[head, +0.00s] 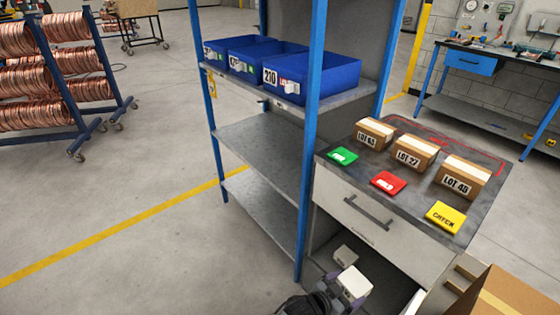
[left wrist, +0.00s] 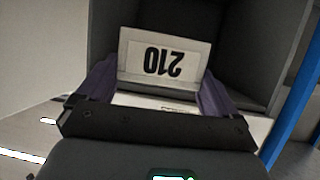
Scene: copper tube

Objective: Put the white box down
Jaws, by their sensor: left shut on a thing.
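My left gripper (head: 343,292) is at the bottom of the head view, in front of the open lower part of the grey cabinet. It is shut on a small white box (head: 355,281). In the left wrist view the white box (left wrist: 165,55) sits between the purple fingers (left wrist: 158,95), with the number 210 upside down on its face. Behind it is a dark grey compartment (left wrist: 245,45). I cannot tell whether the box touches any surface. My right gripper is not in view.
Another small white item (head: 345,255) lies inside the cabinet's lower opening. Blue bins (head: 335,80), one marked 210, stand on the blue-post rack. Cartons (head: 416,153) and coloured cards (head: 388,182) cover the cabinet top (head: 400,210). A brown carton (head: 500,295) is at lower right.

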